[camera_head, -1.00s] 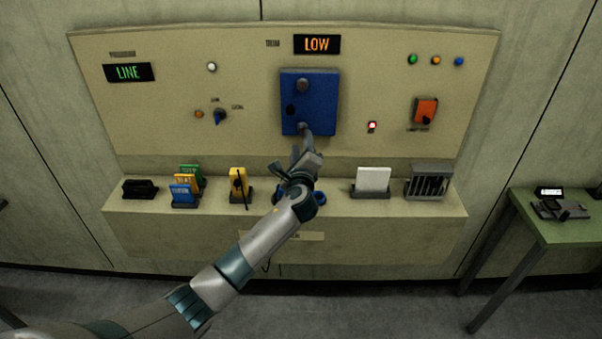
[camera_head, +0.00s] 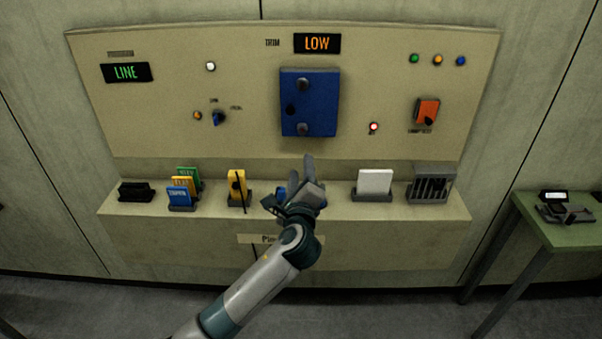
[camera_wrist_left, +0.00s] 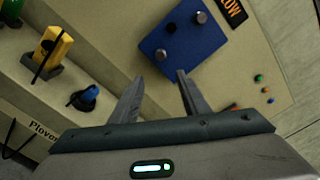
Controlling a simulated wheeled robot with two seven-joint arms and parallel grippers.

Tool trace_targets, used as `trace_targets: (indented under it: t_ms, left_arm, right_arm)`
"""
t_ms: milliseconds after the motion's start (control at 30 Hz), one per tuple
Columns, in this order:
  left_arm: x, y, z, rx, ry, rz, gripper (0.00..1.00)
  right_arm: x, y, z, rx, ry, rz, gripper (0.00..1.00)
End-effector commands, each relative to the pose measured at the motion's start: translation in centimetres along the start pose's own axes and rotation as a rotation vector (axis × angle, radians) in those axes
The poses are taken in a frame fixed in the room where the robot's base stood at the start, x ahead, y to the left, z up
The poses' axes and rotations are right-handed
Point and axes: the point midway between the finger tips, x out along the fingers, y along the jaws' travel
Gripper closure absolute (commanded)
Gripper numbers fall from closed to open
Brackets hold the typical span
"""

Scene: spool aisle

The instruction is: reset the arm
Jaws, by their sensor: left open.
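My left gripper (camera_head: 296,178) is in front of the panel, below the blue box and over the ledge. In the left wrist view its two fingers (camera_wrist_left: 158,88) stand apart with nothing between them. The blue box (camera_head: 309,104) has two grey knobs and a dark spot, and it also shows in the left wrist view (camera_wrist_left: 183,45) beyond the fingertips. The fingers look clear of it. My right gripper is not in view.
The ledge (camera_head: 345,210) carries a black block (camera_head: 136,191), coloured cards (camera_head: 181,191), a yellow device (camera_head: 238,187), a white card (camera_head: 375,183) and a grey slotted rack (camera_head: 432,186). A green table (camera_head: 560,230) stands at the right. The panel reads LINE and LOW.

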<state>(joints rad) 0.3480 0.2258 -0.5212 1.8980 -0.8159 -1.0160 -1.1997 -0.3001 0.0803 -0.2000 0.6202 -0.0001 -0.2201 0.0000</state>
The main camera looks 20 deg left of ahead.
Motion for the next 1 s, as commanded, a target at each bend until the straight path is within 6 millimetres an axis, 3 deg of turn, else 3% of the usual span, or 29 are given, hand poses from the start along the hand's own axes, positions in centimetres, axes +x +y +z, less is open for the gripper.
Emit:
trace_targets:
  t_ms: [267,467,667,833,1000]
  left_arm:
    - [0.0,0.1,-0.1,-0.002,0.002,0.002,0.58]
    - [0.3,3.0,-2.1,-0.027,0.038,0.04,0.58]
    - [0.3,10.7,-7.1,-0.108,0.126,0.147,0.58]
    - [-1.0,19.8,-12.4,-0.219,0.209,0.282,0.58]
    - [-3.9,29.1,-17.2,-0.345,0.27,0.434,0.58]
  right_arm:
    - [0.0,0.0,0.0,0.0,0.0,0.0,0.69]
    - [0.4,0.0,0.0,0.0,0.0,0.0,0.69]
    - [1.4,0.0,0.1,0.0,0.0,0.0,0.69]
    - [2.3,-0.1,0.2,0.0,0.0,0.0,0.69]
    - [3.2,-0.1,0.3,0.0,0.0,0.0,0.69]
